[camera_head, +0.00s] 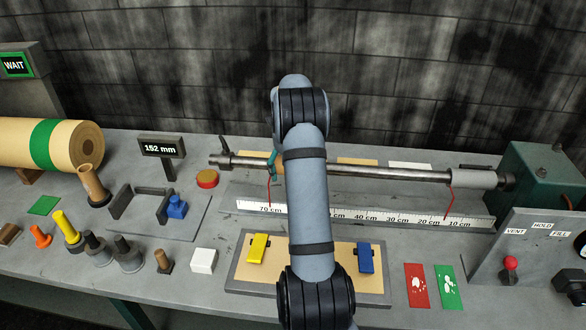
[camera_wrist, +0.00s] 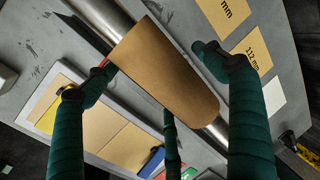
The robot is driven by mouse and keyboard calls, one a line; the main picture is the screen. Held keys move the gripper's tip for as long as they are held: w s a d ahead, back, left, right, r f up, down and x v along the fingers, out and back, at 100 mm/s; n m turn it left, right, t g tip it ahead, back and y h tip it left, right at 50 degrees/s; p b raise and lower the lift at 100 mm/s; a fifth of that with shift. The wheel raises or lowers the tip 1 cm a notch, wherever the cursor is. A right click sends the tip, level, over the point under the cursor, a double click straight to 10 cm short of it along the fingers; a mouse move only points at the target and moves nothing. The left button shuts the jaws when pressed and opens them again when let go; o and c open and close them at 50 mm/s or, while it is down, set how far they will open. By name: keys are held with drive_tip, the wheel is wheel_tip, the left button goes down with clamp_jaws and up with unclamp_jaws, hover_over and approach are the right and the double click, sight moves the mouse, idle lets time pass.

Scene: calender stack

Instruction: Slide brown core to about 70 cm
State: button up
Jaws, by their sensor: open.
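The brown core (camera_wrist: 165,80) sits around the metal shaft in the wrist view. My gripper (camera_wrist: 154,62) is open, with teal fingers on both sides of the core; I cannot tell whether they touch it. In the head view my arm hides the core, and only a teal fingertip (camera_head: 273,168) shows left of the arm. A red pointer (camera_head: 268,190) hangs from the shaft there, its lower tip at the 70 cm label of the white scale (camera_head: 380,217). The shaft (camera_head: 375,174) runs across to the green housing (camera_head: 545,170).
A grey sleeve (camera_head: 458,177) with another red pointer (camera_head: 450,195) is on the shaft's right part, near 10–20 cm. A tray (camera_head: 284,262) with a yellow block (camera_head: 258,247) and a blue block (camera_head: 366,258) lies in front. A 152 mm sign (camera_head: 161,148) stands left.

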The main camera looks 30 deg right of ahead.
drive_tip(key=shift+r, duration=0.1)
drive_tip(key=v, duration=1.2)
drive_tip(key=shift+f, duration=0.2)
drive_tip(key=x, duration=1.2)
drive_tip(key=shift+s+d+r, duration=0.15)
drive_tip(key=shift+s+d, duration=0.25)
drive_tip(key=shift+d, duration=0.2)
drive_tip(key=shift+w, duration=0.1)
